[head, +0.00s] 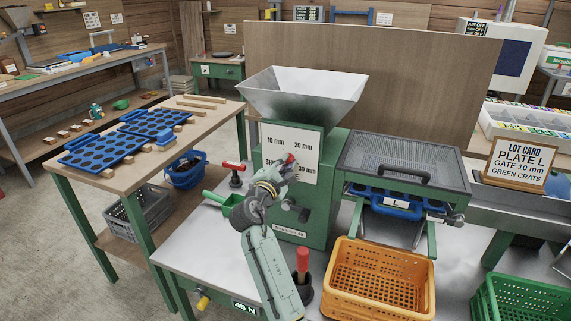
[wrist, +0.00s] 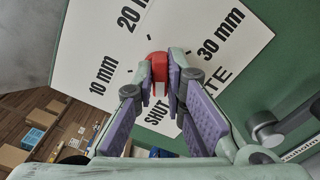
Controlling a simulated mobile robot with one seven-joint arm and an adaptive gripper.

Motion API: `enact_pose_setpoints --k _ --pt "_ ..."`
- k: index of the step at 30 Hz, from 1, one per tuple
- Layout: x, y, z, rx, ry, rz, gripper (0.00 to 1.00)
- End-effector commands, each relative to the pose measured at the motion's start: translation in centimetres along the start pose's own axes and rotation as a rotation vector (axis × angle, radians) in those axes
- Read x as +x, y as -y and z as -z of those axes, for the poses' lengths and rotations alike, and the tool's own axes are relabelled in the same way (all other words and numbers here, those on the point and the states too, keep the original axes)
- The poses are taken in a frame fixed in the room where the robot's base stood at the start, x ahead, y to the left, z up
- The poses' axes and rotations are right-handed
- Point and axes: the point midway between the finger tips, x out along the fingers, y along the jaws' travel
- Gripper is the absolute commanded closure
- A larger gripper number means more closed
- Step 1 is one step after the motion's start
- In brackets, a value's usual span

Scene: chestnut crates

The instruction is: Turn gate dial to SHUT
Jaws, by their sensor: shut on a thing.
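The gate dial is a red knob (head: 291,158) on a white plate (head: 306,152) fixed to the green machine's front. The plate is marked 10 mm, 20 mm, 30 mm and SHUT. In the wrist view the red knob (wrist: 157,64) sits between the fingertips of my gripper (wrist: 160,78), which is shut on it. The SHUT mark (wrist: 158,115) shows just below the fingers there. In the head view my gripper (head: 283,168) covers part of the plate's lower left. Which mark the knob points to cannot be told.
A steel hopper (head: 303,93) tops the machine. A mesh-topped tray unit (head: 405,162) adjoins the machine on the right.

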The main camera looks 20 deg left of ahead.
Motion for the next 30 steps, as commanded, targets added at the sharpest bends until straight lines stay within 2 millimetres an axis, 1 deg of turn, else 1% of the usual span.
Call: enact_pose_setpoints --k 1,7,8,16,27,30 --pt "0.09 -0.52 -0.27 -0.001 0.003 -0.011 1.00" --pt "0.08 -0.52 -0.25 -0.001 0.003 -0.011 1.00" --pt "0.08 -0.52 -0.25 -0.001 0.003 -0.011 0.87" --pt "0.10 -0.26 -0.20 -0.001 0.002 -0.006 0.69" --pt "0.08 0.02 -0.08 0.000 0.001 0.000 0.68" --pt "-0.23 0.02 -0.03 0.000 0.001 0.000 0.68"
